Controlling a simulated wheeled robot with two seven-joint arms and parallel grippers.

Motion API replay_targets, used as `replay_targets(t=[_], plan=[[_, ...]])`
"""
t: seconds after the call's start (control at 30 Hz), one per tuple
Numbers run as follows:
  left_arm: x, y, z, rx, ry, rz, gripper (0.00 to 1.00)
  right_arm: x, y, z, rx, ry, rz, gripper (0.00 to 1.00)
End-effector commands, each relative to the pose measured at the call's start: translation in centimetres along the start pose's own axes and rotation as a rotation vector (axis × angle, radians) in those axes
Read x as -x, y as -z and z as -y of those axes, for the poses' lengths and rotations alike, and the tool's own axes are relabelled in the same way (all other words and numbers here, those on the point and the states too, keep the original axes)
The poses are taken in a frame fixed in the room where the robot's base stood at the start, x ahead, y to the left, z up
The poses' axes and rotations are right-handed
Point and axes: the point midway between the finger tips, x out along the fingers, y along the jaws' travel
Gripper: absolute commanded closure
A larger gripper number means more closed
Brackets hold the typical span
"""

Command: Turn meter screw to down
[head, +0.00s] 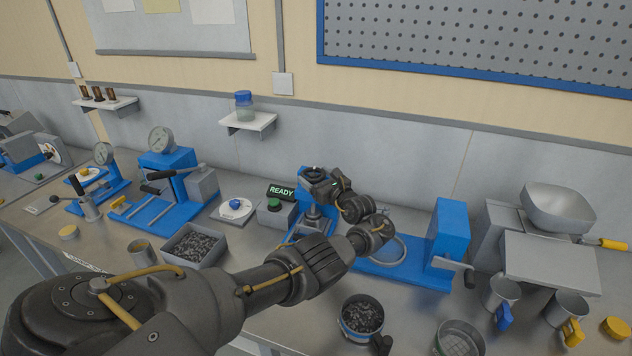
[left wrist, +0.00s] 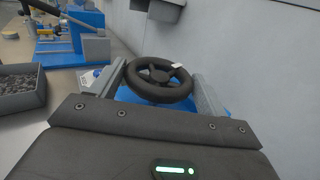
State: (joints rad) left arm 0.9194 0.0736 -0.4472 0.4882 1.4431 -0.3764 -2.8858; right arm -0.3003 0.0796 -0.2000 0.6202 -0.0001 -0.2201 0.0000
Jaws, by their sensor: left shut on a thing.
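The meter screw's black handwheel (left wrist: 141,88) lies between the two grey fingers of my left gripper (left wrist: 155,88) in the left wrist view. A small white mark (left wrist: 177,66) shows on the rim's far right part. In the head view the handwheel (head: 313,170) sits on top of a blue housing (head: 301,178) behind the ready sign's right side. My left gripper (head: 314,178) is shut on the wheel from the near side. My own wrist hides part of the housing. My right gripper is not in view.
A READY display (head: 282,191) with a green button (head: 274,203) stands left of the housing. A blue cranked machine (head: 449,240) stands right. A tin of granules (head: 361,315) is in front.

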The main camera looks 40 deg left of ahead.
Motion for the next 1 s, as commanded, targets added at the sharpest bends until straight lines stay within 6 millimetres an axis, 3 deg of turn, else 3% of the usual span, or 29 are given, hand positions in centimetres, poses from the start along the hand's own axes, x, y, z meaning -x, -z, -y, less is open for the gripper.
replay_targets(t=[0.7,0.73,0.87,1.0], plan=[[-0.15,-0.26,0.11,0.005,-0.035,0.003,0.47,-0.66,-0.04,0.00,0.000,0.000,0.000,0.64],[-0.15,-0.26,0.11,0.004,-0.035,0.003,0.22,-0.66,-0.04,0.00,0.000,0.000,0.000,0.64],[-0.13,-0.21,0.09,0.003,-0.035,0.002,0.05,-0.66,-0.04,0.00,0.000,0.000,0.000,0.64],[-0.09,-0.13,0.08,0.002,-0.035,0.001,0.03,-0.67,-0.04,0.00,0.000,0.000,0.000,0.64]])
